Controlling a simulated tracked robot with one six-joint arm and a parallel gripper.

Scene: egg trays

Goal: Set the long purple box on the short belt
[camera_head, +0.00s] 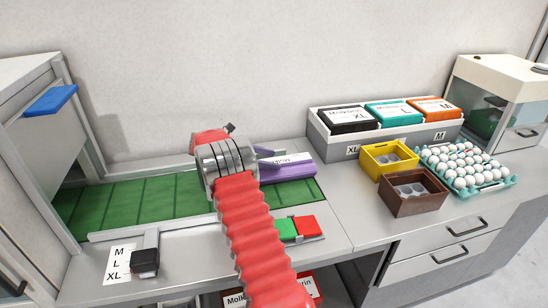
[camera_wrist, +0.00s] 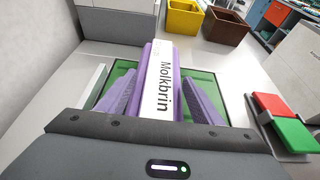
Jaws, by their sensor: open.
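The long purple box (camera_head: 290,165) lies at the right end of the green belt (camera_head: 150,200), with a white label on its top. In the wrist view the purple box (camera_wrist: 160,60) runs away from me between my fingers, its label reading "Molkbrin". Green belt surface (camera_wrist: 120,80) shows on both sides of it. My gripper (camera_wrist: 160,90) is open, with one finger on each side of the box and green showing between at least the left finger and the box. In the head view my wrist hides the box's left end.
Red and green buttons (camera_head: 299,228) sit in front of the belt's right end. A yellow crate (camera_head: 388,158), a brown crate (camera_head: 413,192) and an egg tray (camera_head: 492,185) stand to the right. A grey rack (camera_head: 395,137) of labelled boxes is behind. A size card (camera_head: 119,263) lies front left.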

